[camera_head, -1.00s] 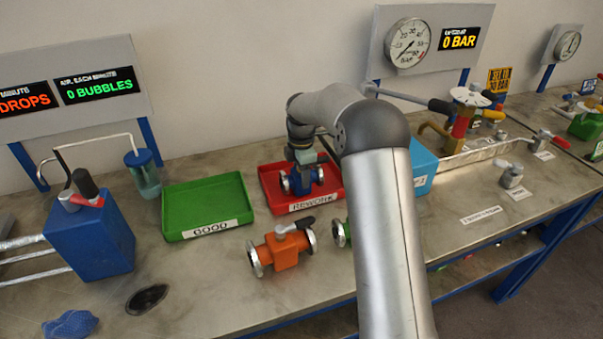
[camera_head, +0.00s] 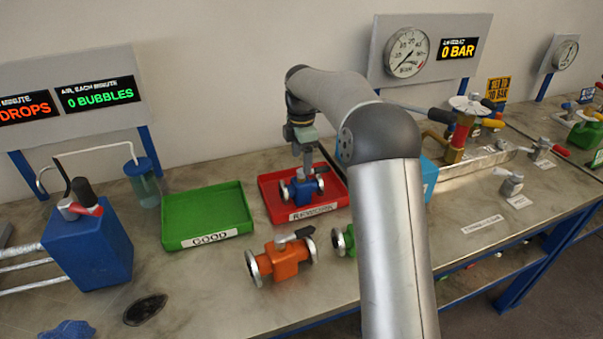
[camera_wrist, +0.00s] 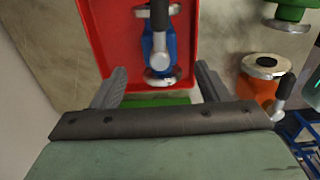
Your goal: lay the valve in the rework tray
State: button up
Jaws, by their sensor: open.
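A blue valve (camera_head: 304,190) with silver flanges and a dark lever lies in the red rework tray (camera_head: 268,204). In the wrist view the blue valve (camera_wrist: 171,48) lies inside the red tray (camera_wrist: 110,45), with its near flange close to the tray's near edge. My gripper (camera_head: 303,170) is above the blue valve in the head view. In the wrist view my gripper (camera_wrist: 160,85) is open, its two fingers apart on either side of the valve's near end, with nothing held between them. The valve looks clear of the fingers.
A green tray (camera_head: 165,232) labelled GOOD stands left of the red one. An orange valve (camera_head: 285,262) and a partly hidden green valve (camera_head: 344,242) stand in front.

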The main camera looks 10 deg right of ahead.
notch_tip(320, 180, up, 3)
jog(key=shift+f, duration=0.1)
jog(key=s+r+m, duration=0.2)
jog(key=s+m, duration=0.8)
jog(key=s, duration=1)
jog(key=s+f+m, duration=0.4)
jog(key=s, duration=0.6)
jog(key=s+f+m, duration=0.4)
jog(key=s+m, duration=0.1)
jog(key=s, duration=0.5)
jog(key=shift+m, duration=0.3)
